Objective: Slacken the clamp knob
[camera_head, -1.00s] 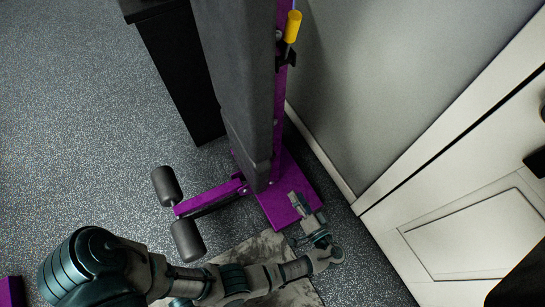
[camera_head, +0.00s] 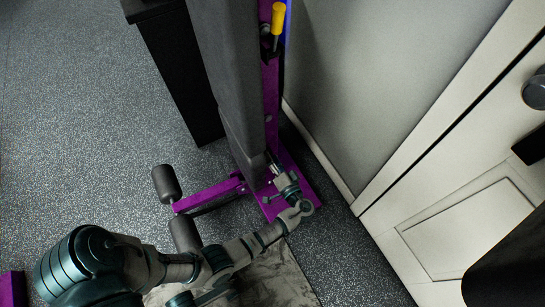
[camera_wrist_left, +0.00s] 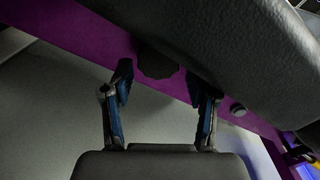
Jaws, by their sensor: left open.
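The clamp knob (camera_wrist_left: 156,60) is a dark round knob on the purple upright (camera_wrist_left: 75,32), partly under the dark padded board, in the left wrist view. My left gripper (camera_wrist_left: 157,82) is open, its two blue-grey fingers pointing at the purple upright. The knob lies between and just beyond the fingertips, and I cannot tell whether they touch it. In the head view my left gripper (camera_head: 271,163) is low beside the grey padded board (camera_head: 232,90), above the purple base. The knob cannot be made out there. My right gripper is not in view.
The purple base (camera_head: 309,192) carries dark foam rollers (camera_head: 166,183) on a side arm. A yellow handle (camera_head: 278,17) is higher on the frame. A grey wall (camera_head: 370,80) and a white door (camera_head: 465,215) stand close on the right. Speckled floor (camera_head: 80,130) is free at left.

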